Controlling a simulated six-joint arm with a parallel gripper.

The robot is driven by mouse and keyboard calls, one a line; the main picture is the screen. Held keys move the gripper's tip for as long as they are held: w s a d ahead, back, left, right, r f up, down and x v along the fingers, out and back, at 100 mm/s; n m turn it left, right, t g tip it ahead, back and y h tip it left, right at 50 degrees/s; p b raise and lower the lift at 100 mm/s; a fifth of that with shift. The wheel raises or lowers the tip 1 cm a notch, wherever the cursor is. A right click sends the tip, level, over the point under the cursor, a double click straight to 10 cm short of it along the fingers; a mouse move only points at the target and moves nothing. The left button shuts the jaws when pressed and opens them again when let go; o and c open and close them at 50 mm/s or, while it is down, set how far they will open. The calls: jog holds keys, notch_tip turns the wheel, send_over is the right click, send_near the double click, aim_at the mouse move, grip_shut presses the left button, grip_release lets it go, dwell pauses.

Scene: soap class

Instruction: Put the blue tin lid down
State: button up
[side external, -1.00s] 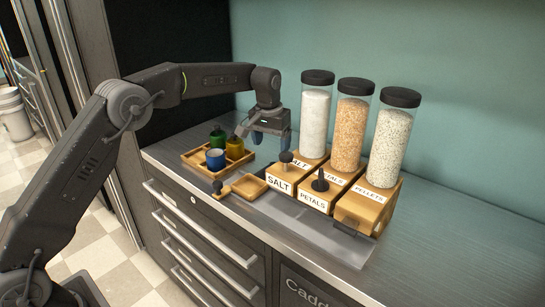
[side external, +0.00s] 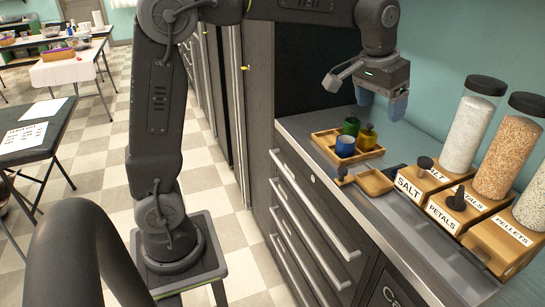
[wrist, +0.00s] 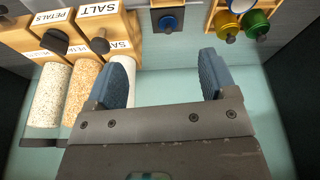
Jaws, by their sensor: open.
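The blue tin lid (wrist: 169,22) is a small blue disc with a dark knob in the wrist view. It lies on a dark square pad (wrist: 158,29). I cannot make it out in the side view. My gripper (side external: 386,107) is open and empty, above the back of the counter, and apart from the lid. Its two blue fingers (wrist: 165,78) show wide apart in the wrist view, with the lid beyond them. The blue tin (side external: 345,147) stands in a wooden tray (side external: 325,136) in the side view.
A green tin (side external: 351,127) and a yellow tin (side external: 367,137) share the tray. A small square wooden tray (side external: 376,182) lies nearer the front edge. Tall dispensers of salt (side external: 467,135), petals (side external: 505,150) and pellets stand at the right, by the wall.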

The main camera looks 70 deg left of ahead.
jog(key=s+f+t, duration=0.1)
jog(key=s+f, duration=0.2)
jog(key=s, duration=0.9)
jog(key=s+d+f+m+t, duration=0.1)
jog(key=s+f, duration=0.2)
jog(key=s, duration=0.9)
jog(key=shift+d+f, duration=0.15)
jog(key=shift+d, duration=0.05)
